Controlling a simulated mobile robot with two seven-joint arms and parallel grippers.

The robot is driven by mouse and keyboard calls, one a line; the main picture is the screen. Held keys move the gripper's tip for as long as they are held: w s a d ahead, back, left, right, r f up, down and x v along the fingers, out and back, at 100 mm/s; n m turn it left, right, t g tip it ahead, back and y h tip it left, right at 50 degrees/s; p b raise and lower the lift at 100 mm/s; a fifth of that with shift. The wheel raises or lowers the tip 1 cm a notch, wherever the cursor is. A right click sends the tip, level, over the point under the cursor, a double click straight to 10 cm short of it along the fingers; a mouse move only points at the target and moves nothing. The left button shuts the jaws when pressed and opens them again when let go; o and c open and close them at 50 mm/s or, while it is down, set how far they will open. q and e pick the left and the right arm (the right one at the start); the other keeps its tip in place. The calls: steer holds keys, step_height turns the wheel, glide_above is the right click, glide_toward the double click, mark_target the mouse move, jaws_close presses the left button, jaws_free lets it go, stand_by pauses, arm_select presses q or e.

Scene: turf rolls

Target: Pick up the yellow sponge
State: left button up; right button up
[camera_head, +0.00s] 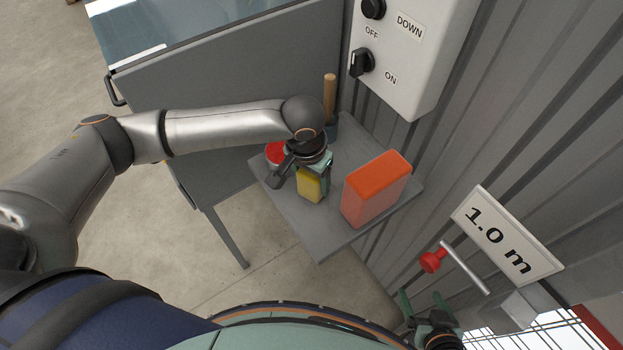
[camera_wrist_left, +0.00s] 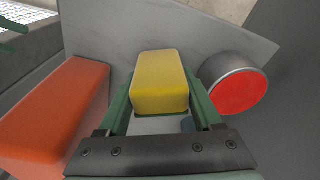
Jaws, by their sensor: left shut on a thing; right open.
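The yellow sponge (camera_head: 311,187) is a small block at the small grey shelf, below my left gripper's wrist. In the left wrist view the sponge (camera_wrist_left: 160,80) sits between the two green fingers. My left gripper (camera_head: 317,176) is shut on it, with one finger on each side. I cannot tell whether the sponge touches the shelf. My right gripper (camera_head: 426,308) is at the bottom right, open and away from the sponge.
An orange block (camera_head: 375,190) stands right of the sponge on the grey shelf (camera_head: 325,240). A red-topped can (camera_head: 274,153) is close on the left. A wooden-handled tool (camera_head: 329,98) stands behind. A control box (camera_head: 420,45), a red-knobbed lever (camera_head: 433,261) and a "1.0 m" sign (camera_head: 505,238) are on the corrugated wall.

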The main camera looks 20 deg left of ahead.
arm_select(q)
steer(key=shift+r, duration=0.6)
steer(key=s+d+r+p, duration=0.1)
steer(key=s+d+r, duration=0.2)
steer(key=s+r, duration=0.8)
steer(key=s, duration=0.2)
steer(key=shift+s+d+r+p, duration=0.25)
steer(key=shift+s+r+p, duration=0.05)
steer(key=shift+r+p, duration=0.1)
